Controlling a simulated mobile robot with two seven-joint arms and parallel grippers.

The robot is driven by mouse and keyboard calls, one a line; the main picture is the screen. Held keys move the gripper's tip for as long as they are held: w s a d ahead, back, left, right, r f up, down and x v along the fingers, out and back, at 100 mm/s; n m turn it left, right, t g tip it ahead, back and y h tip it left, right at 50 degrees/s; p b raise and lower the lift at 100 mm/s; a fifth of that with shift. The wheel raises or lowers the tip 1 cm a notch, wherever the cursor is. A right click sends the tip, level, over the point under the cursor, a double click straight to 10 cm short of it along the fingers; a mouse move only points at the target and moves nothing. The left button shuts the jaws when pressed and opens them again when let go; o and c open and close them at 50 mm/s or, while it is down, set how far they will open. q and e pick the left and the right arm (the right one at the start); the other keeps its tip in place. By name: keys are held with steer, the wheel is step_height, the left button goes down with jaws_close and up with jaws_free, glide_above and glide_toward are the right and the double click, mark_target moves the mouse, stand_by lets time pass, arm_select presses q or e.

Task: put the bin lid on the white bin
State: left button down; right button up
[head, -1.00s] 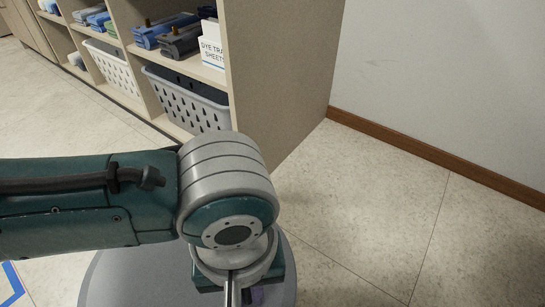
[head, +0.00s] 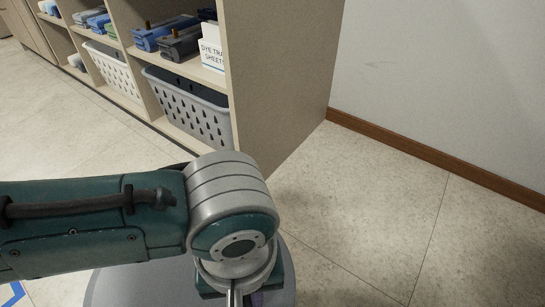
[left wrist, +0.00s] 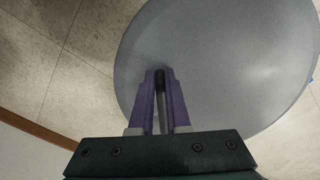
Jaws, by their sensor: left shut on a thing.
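The bin lid is a large, smooth grey disc (head: 125,285), seen at the bottom edge of the head view, partly behind my left arm. It fills much of the left wrist view (left wrist: 225,60). My left gripper (left wrist: 160,78) has purple fingers shut on a dark upright handle over the disc, left of its middle. In the head view the gripper's lower part is cut off by the bottom edge. I cannot make out the white bin in either view. My right gripper is not in view.
An open shelf unit holds a grey basket (head: 190,110), a white basket (head: 110,68), folded dark cloths (head: 165,36) and a labelled white box (head: 212,48). Its side panel (head: 275,75) stands beyond my arm. Tiled floor (head: 365,220) is clear on the right, up to the wall's brown baseboard (head: 430,155).

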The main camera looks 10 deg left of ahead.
arm_select(q)
steer(key=shift+f, duration=0.15)
stand_by(0.3)
steer(key=shift+f+b, duration=0.45)
steer(key=shift+f, duration=0.2)
steer(key=c, duration=0.8)
jaws_free()
step_height(320, 180, up, 10)
steer(key=p, duration=0.7)
steer(key=shift+p, duration=0.35)
